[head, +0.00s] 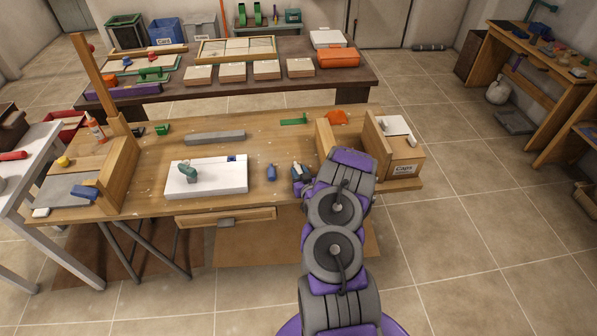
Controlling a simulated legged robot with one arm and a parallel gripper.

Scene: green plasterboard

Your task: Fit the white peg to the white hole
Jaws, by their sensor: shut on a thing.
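A white board (212,184) lies on the front wooden table, left of my gripper. It has a dark blue patch near its far right corner and a grey-green piece (187,171) standing on its left part. I cannot make out a white hole in the board at this size. My gripper (298,171) is just above the table, right of the board, apart from it.
A small blue piece (271,173) stands between the board and my gripper. A wooden divider box (345,133) and a box marked Caps (404,162) are close on the right. A grey bar (215,138) lies behind the board.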

